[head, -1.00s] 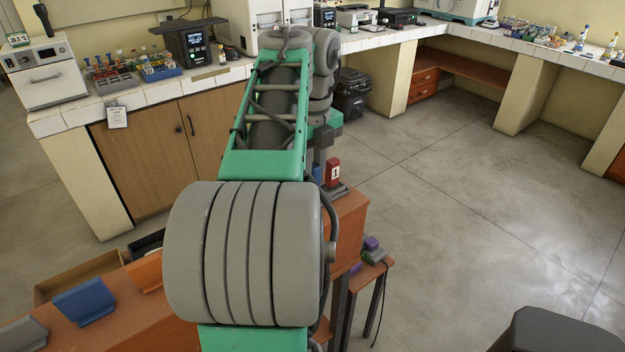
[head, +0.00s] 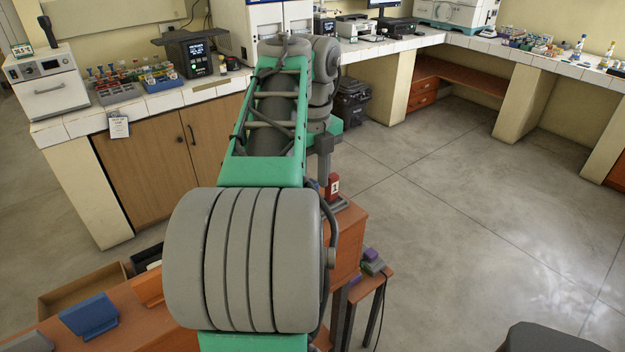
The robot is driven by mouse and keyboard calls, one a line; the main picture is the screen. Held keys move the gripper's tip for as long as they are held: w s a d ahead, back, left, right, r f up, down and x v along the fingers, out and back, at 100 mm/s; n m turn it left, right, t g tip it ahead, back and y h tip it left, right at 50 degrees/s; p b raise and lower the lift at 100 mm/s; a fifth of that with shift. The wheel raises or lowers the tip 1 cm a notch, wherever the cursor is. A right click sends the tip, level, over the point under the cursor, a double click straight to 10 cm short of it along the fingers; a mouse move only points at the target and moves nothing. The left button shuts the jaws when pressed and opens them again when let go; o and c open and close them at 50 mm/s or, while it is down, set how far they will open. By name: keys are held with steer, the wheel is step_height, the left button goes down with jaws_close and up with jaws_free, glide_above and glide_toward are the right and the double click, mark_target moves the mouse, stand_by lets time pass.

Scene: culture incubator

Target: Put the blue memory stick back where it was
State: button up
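I cannot make out a blue memory stick for certain. A small bit of blue (head: 316,185) shows beside the red block on the wooden table, mostly hidden behind my arm; I cannot tell what it is. My gripper (head: 325,170) seems to point down at the far end of my arm, above the table's far right part. Its fingers are too small and too covered to show whether they are open or hold something.
The wooden table (head: 345,245) bears a red block (head: 333,185) marked 1 and a blue holder (head: 90,316). An open box (head: 80,292) lies at left. A small stand (head: 380,285) with a purple item (head: 371,254) is right of the table. Open floor (head: 470,210) lies right.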

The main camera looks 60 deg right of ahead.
mark_target(313, 182)
step_height(313, 182, up, 10)
steer(key=p, duration=0.7)
steer(key=shift+p, duration=0.4)
